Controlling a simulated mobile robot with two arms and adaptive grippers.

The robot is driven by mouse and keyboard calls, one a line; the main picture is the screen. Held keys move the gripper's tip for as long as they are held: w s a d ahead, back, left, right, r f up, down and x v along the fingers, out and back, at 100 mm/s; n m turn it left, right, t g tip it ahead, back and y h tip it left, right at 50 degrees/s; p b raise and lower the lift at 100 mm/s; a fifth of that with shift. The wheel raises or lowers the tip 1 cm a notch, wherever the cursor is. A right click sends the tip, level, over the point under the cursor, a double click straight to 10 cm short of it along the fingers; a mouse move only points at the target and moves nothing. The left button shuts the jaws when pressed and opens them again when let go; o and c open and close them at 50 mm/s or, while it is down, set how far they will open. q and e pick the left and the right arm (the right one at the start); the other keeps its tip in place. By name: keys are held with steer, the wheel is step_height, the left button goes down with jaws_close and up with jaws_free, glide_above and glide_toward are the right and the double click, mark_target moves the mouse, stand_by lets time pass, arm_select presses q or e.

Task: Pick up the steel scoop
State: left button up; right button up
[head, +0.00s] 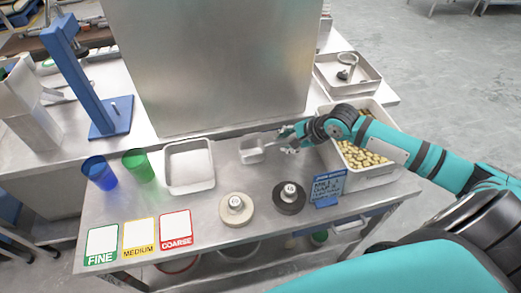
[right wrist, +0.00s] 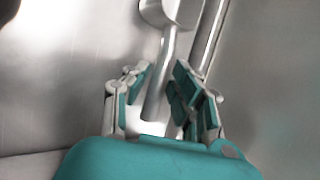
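The steel scoop (head: 251,152) lies on the metal table near its back edge, with its handle pointing right toward my right gripper (head: 285,139). In the right wrist view the scoop's bowl (right wrist: 172,12) is at the top, partly cut off. Its handle (right wrist: 160,85) runs down between the two fingers of my right gripper (right wrist: 162,76). The fingers are apart, with a gap visible on the left side of the handle; the right finger is close to it, and I cannot tell whether they touch. My left gripper is not in view.
A bin of beans (head: 365,160) stands right, beneath my right arm. A metal panel (head: 215,65) rises behind.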

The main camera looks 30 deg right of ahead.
steer(key=x, duration=0.2)
steer(key=shift+w+a+f, duration=0.1)
steer(key=shift+w+f, duration=0.1)
steer(key=shift+f, duration=0.05)
steer(key=shift+s, duration=0.1)
jaws_close()
steer(key=shift+r, duration=0.15)
